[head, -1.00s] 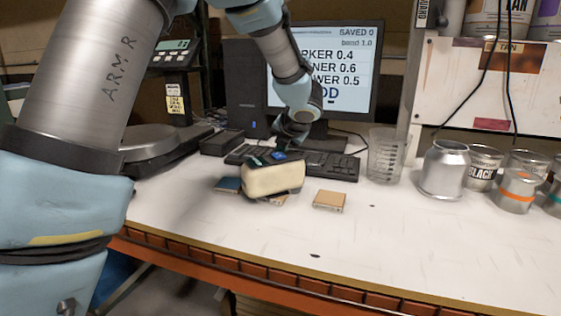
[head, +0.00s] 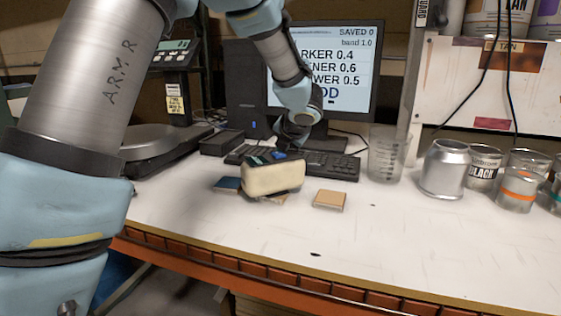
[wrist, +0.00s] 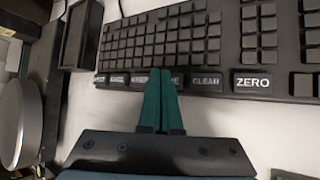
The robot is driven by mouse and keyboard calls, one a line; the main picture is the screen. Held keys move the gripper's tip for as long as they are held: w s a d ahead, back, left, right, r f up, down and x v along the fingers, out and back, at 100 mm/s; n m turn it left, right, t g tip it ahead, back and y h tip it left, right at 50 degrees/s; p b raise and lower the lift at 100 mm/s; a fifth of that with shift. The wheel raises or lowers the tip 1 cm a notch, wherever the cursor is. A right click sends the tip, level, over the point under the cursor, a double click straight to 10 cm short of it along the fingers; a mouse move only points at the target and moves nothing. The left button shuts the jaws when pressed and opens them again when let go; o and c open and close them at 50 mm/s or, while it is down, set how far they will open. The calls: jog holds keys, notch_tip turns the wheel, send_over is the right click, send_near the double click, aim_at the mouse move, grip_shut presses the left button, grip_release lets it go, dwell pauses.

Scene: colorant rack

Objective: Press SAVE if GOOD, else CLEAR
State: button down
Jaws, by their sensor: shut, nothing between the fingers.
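The monitor (head: 350,72) reads SAVED 0, band 1.0, and values 0.4, 0.6 and 0.5. Its large blue word ends in "OD"; my arm hides the start. The dark keyboard (head: 332,164) lies below the monitor. In the wrist view, the keyboard (wrist: 195,45) has a front row of labelled keys. The CLEAR key (wrist: 206,81) and ZERO key (wrist: 253,82) are readable. My gripper (wrist: 166,72) has its green fingers together and empty, over the key left of CLEAR. They cover part of that key's label, so I cannot read it fully. Contact is unclear.
A clear beaker (head: 385,155) and several cans stand right. A scale (head: 155,140) is left. The front right counter is clear.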

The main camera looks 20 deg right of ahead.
jog(key=shift+s+a+f+b, duration=0.1)
jog(key=shift+f+b, duration=0.05)
jog(key=shift+f, duration=0.35)
jog(key=shift+s+a+f+b, duration=0.1)
jog(key=shift+f+b, duration=0.05)
jog(key=shift+f, duration=0.3)
jog(key=shift+a+r+p, duration=0.1)
jog(key=shift+r+p, duration=0.45)
jog(key=shift+r, duration=0.2)
notch_tip(320, 180, up, 6)
jog(key=p, duration=0.5)
jog(key=shift+f, duration=0.3)
jog(key=shift+w, duration=0.1)
